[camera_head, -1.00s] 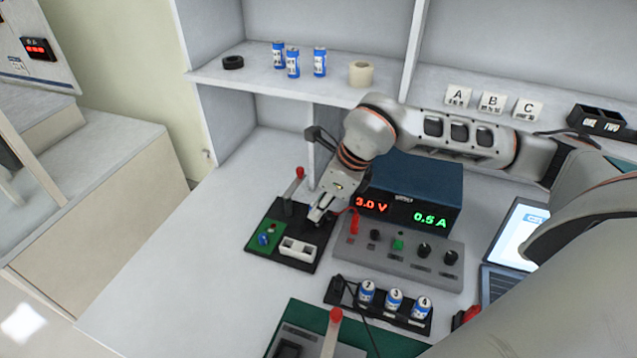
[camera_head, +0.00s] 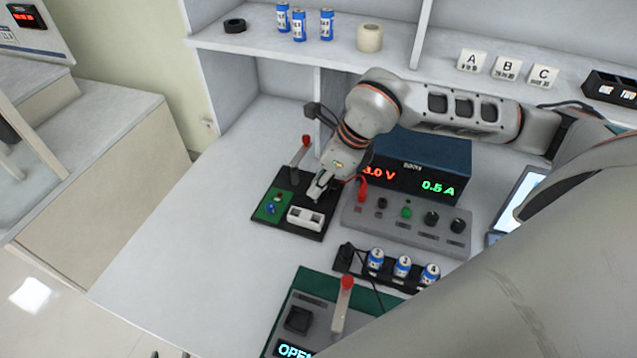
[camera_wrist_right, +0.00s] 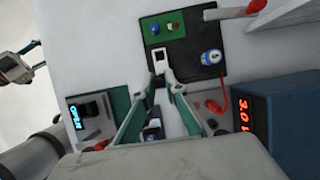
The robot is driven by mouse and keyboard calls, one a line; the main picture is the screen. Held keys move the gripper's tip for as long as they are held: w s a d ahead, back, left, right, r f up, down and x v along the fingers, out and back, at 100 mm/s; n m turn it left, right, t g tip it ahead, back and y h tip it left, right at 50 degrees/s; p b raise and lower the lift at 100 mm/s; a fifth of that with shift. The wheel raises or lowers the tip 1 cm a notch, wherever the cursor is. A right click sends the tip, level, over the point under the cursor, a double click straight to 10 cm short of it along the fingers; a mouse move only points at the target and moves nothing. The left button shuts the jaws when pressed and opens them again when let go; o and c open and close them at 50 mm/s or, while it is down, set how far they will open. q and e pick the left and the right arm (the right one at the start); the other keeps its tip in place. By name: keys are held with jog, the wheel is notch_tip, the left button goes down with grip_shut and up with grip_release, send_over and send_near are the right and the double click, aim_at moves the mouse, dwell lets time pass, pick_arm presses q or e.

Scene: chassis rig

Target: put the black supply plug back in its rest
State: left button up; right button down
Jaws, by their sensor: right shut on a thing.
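My right gripper (camera_head: 316,194) is low over the black board (camera_head: 308,231) left of the power supply, just behind the white two-slot holder (camera_head: 306,217). In the right wrist view its fingers (camera_wrist_right: 161,78) are shut on a small dark thing, apparently the black supply plug, mostly hidden between them. A red plug (camera_head: 362,190) stands upright at the left of the grey panel (camera_head: 405,222), with a red cable. A short black post (camera_head: 382,203) stands beside it. I cannot tell which part is the black plug's rest. My left gripper (camera_wrist_right: 14,68) shows at the right wrist view's left edge; its jaws are unclear.
The power supply (camera_head: 425,165) stands behind the panel. A black rack (camera_head: 390,272) with blue-white cans and a green-based device (camera_head: 298,285) with a red-tipped lever lie in front. A red-tipped lever (camera_head: 304,145) rises behind the board. The table's left side is clear.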

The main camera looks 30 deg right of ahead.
aim_at(318, 199)
pick_arm(q)
jog(key=shift+s+f+b, duration=0.15)
jog(key=shift+f+b, duration=0.8)
jog(key=shift+f, duration=0.25)
jog(key=shift+s+f+b, duration=0.15)
jog(key=shift+f+b, duration=0.75)
jog(key=shift+f, duration=0.3)
pick_arm(e)
jog(key=shift+f, duration=2.7)
pick_arm(q)
jog(key=shift+s+f+g+b, duration=0.15)
jog(key=shift+s+f+b, duration=0.15)
jog(key=shift+f+b, duration=0.55)
jog(key=shift+s+f+g+b, duration=0.15)
jog(key=shift+s+f+b, duration=0.15)
jog(key=shift+f+b, duration=0.55)
pick_arm(e)
jog(key=shift+f, duration=2.05)
jog(key=c, duration=2)
grip_release()
jog(key=shift+p, duration=0.3)
pick_arm(q)
jog(key=shift+f, duration=0.15)
pick_arm(e)
jog(key=v, duration=1.2)
jog(key=shift+a, duration=0.1)
